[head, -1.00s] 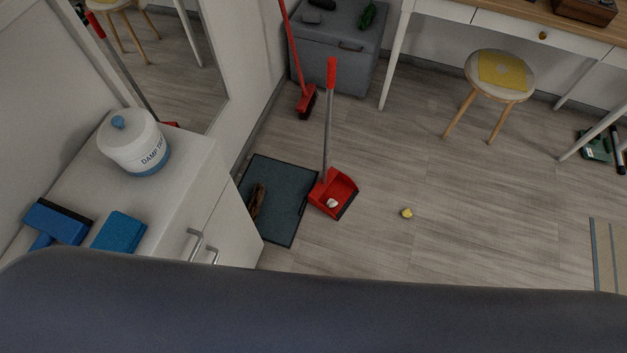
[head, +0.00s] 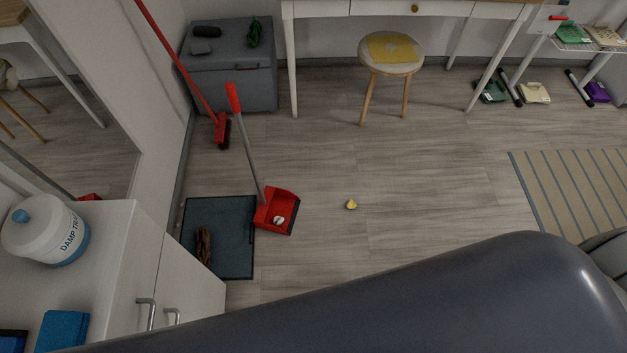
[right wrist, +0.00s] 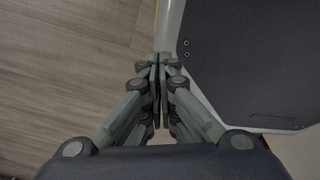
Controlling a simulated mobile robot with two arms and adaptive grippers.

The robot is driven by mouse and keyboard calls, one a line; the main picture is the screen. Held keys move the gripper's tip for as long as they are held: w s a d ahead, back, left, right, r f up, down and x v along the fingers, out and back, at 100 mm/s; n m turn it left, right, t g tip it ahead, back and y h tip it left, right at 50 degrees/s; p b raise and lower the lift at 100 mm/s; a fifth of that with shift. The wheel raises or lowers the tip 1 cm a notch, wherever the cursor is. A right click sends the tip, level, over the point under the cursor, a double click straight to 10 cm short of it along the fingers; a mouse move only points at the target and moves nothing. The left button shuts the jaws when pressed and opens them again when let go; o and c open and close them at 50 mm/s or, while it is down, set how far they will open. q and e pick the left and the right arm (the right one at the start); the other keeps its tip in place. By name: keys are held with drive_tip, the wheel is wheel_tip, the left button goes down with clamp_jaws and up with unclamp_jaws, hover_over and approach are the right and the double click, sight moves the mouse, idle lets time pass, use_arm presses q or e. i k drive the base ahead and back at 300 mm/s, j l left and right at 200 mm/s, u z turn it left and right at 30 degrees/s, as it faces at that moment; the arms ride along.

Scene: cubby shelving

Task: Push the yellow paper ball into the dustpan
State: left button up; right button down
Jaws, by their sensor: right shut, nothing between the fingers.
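The small yellow paper ball (head: 351,204) lies on the wood floor, to the right of the dustpan and apart from it. The red dustpan (head: 283,204) stands on the floor with its long grey handle and red grip leaning up to the left. A small white crumpled piece (head: 278,220) lies in it. A red broom (head: 222,130) leans against the wall near the grey box. My right gripper (right wrist: 158,62) is shut and empty in the right wrist view, with floor at the left and a dark panel at the right. My left gripper is not in view.
A dark mat (head: 232,262) with a brown object lies left of the dustpan. A white cabinet (head: 179,278) stands at lower left. A stool (head: 391,56), desk and grey box (head: 232,80) line the back. A striped rug (head: 580,185) lies right. Floor around the ball is clear.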

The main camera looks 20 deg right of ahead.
sight(351, 204)
drive_tip(key=z, duration=0.9)
